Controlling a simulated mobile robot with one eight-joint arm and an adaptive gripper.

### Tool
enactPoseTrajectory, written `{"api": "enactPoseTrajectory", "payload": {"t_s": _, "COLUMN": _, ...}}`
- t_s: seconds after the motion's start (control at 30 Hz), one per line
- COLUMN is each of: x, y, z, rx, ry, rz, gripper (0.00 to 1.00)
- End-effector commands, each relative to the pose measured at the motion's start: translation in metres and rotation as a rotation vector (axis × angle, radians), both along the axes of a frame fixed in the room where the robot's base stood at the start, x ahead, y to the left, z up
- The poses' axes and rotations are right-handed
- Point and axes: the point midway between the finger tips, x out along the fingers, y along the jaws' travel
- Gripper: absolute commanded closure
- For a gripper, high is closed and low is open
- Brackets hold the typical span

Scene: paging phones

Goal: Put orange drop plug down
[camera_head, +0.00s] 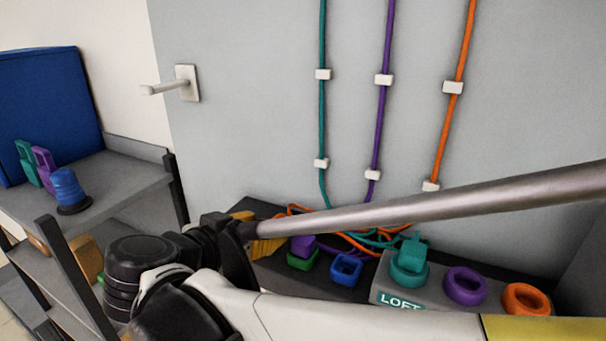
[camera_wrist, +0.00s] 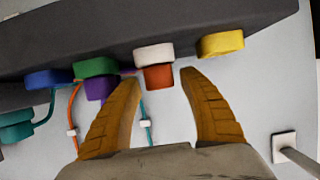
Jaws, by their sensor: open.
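The orange drop plug (camera_wrist: 158,78) shows in the wrist view seated at a white socket (camera_wrist: 154,54) on the dark shelf. My gripper (camera_wrist: 160,88) is open, with one yellow-brown finger on each side of the plug and visible gaps between. The plug is not held. In the head view my gripper (camera_head: 256,234) is at the left end of the dark shelf, partly behind my own arm. The orange plug is hidden there.
A purple plug (camera_head: 303,245) sits in a green socket (camera_head: 303,262); a blue socket (camera_head: 346,268) beside it is empty. A yellow socket (camera_wrist: 220,43) is right of the white one. The LOFT block (camera_head: 385,283) has teal, purple and orange rings. Loose cords (camera_head: 368,240) lie behind.

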Motion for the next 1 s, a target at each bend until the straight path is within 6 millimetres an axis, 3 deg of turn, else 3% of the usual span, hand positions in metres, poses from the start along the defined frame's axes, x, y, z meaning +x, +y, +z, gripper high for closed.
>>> {"api": "enactPoseTrajectory", "payload": {"t_s": 0.17, "x": -0.011, "y": 0.006, "z": 0.01, "rx": 0.001, "ry": 0.0, "rz": 0.004, "gripper": 0.51}}
{"api": "enactPoseTrajectory", "payload": {"t_s": 0.6, "x": -0.09, "y": 0.038, "z": 0.044, "rx": -0.001, "ry": 0.0, "rz": 0.004, "gripper": 0.51}}
{"api": "enactPoseTrajectory", "payload": {"t_s": 1.0, "x": -0.103, "y": 0.042, "z": 0.051, "rx": 0.0, "ry": 0.0, "rz": 0.0, "gripper": 0.51}}
